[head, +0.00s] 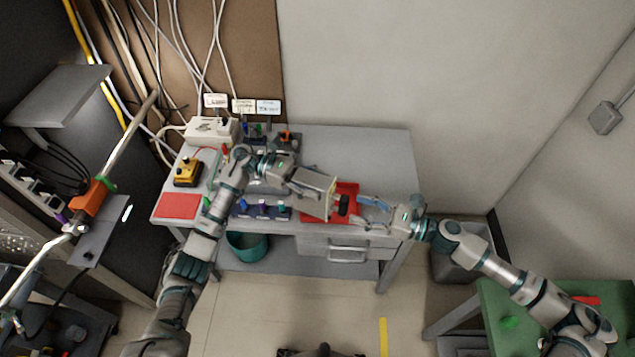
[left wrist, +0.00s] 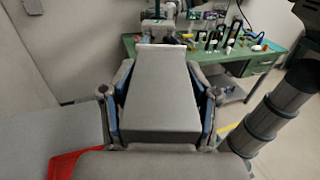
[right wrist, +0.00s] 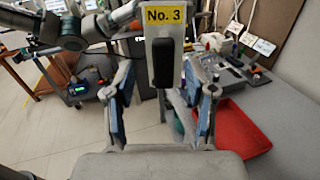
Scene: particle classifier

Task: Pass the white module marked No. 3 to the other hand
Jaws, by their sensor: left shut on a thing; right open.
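The module marked No. 3 (right wrist: 165,35) is a pale box with a yellow label and a black handle (right wrist: 164,62) on its face. My left gripper (left wrist: 160,105) is shut on the module, with a blue-padded finger on each side of its grey body. In the head view the module (head: 314,190) is held above the grey table, its handle end towards the right. My right gripper (head: 372,213) is open, its fingers pointing at the handle. In the right wrist view the fingers of the right gripper (right wrist: 163,110) stand wide apart, with the handle ahead and no visible contact.
A red tray (head: 345,189) lies on the grey table (head: 375,150) below the module. A red mat (head: 178,206), a yellow button box (head: 187,172) and a white power box (head: 212,130) are at the left. The table's back right is clear. A green table (head: 480,300) stands lower right.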

